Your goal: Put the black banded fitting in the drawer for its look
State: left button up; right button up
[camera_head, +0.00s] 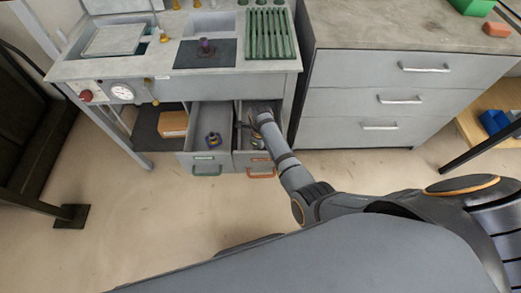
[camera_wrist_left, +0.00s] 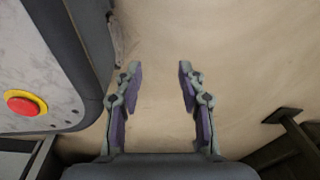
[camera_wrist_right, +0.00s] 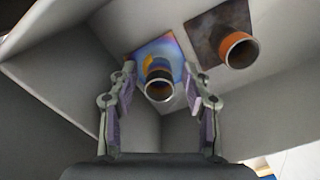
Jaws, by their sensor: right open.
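My right gripper (camera_wrist_right: 160,78) reaches into the open right drawer (camera_head: 256,158), which has an orange handle. In the right wrist view it is open. A fitting with a blue-purple-orange mottled square base and a dark, orange-banded tube (camera_wrist_right: 159,82) shows between its fingers; contact cannot be told. Beside it is another fitting with a dark brown base and an orange-banded tube (camera_wrist_right: 238,49). The open left drawer (camera_head: 200,158), with a green handle, holds a dark blue-purple and yellow fitting (camera_head: 213,139). My left gripper (camera_wrist_left: 159,72) is open and empty above the floor.
A purple fitting (camera_head: 206,46) stands on the bench's dark mat (camera_head: 188,56). A green rack (camera_head: 265,35) is right of it. A cardboard box (camera_head: 173,124) sits on the lower shelf. A grey cabinet (camera_head: 410,70) stands close right of the drawers. A red button (camera_wrist_left: 24,104) is near my left gripper.

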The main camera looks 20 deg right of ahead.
notch_tip(320, 180, up, 4)
jog(key=p, duration=0.4)
jog(key=shift+r, duration=0.1)
pick_arm(q)
notch_tip(320, 180, up, 12)
jog(key=s+p, duration=0.2)
jog(key=p, duration=0.7)
jog(key=shift+r, duration=0.2)
pick_arm(e)
notch_tip(320, 180, up, 8)
jog(key=shift+r, duration=0.1)
